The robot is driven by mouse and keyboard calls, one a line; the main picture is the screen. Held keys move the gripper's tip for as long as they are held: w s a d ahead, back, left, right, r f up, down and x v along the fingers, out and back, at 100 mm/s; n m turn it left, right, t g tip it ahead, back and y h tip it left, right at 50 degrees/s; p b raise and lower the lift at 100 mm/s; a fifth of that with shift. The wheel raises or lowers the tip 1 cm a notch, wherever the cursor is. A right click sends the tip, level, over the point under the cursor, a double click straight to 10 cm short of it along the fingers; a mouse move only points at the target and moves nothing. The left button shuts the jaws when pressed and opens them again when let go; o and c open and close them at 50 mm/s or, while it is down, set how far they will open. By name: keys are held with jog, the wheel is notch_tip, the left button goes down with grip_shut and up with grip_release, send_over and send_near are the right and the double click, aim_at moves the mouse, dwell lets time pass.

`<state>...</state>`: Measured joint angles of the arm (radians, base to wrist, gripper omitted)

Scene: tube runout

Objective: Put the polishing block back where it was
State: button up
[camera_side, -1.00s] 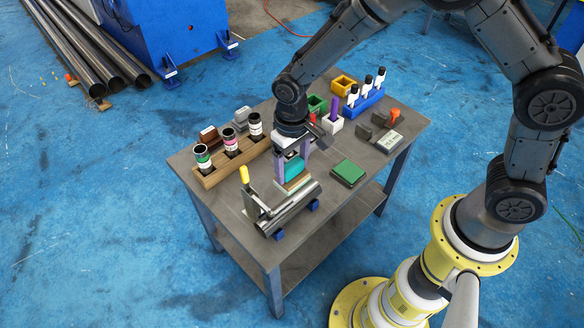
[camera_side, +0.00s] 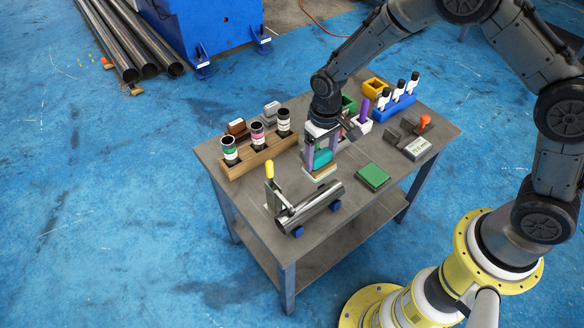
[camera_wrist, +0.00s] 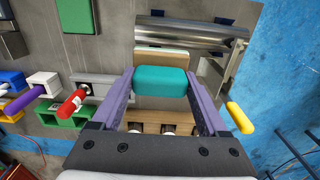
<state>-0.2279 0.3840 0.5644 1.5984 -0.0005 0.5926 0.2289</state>
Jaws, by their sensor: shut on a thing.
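The polishing block has a teal upper part (camera_side: 323,158) over a tan and pale base. It also shows in the wrist view (camera_wrist: 160,81), held upright between the purple fingers. My gripper (camera_side: 320,160) is shut on its teal part. The block is behind the shiny metal tube (camera_side: 312,208), apart from it in the side view. I cannot tell whether its base touches the table. The tube lies on blue supports beside a clamp with a yellow handle (camera_side: 269,170); the tube also shows at the top of the wrist view (camera_wrist: 190,37).
A wooden rack (camera_side: 258,157) with several dark-capped bottles stands at the left. A green pad (camera_side: 373,176) lies to the right. Small coloured bins, a blue marker rack (camera_side: 395,105) and a grey gauge (camera_side: 418,148) stand at the back right. Bare table lies between block and pad.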

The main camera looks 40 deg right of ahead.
jog(key=w+f, duration=0.2)
jog(key=w, duration=0.1)
jog(key=w+a+f, duration=0.1)
jog(key=w+f, duration=0.2)
jog(key=w+a+f, duration=0.1)
jog(key=w+f, duration=0.1)
jog(key=shift+w+f, duration=0.15)
jog(key=shift+w, duration=0.25)
jog(key=shift+w+a+f, duration=0.1)
jog(key=shift+w+f, duration=0.2)
jog(key=shift+f, duration=1.55)
jog(key=shift+f, duration=0.15)
jog(key=o, duration=1.5)
notch_tip(320, 180, up, 12)
jog(key=shift+s+r, duration=0.1)
jog(key=shift+r, duration=0.1)
